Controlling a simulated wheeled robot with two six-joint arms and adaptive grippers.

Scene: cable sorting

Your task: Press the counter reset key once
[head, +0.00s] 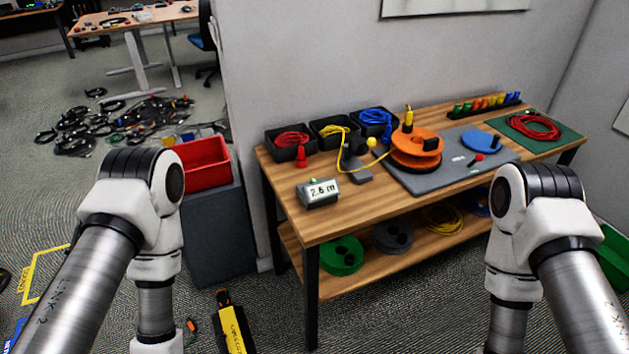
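The counter (318,193) is a small grey box with a pale display reading about "2.6 m". It stands near the left front edge of the wooden workbench (330,222). A small greenish bump (313,180) shows on its top; I cannot tell for sure that it is the reset key. My two arms come up at the left and right, in front of the bench. Both grippers are out of the picture, below its lower edge. Nothing of mine is seen touching the counter.
An orange reel (417,146) stands on a grey plate (452,181). A red bin (204,158) sits on a dark cabinet (216,232) left of the bench. Bare wood lies around the counter.

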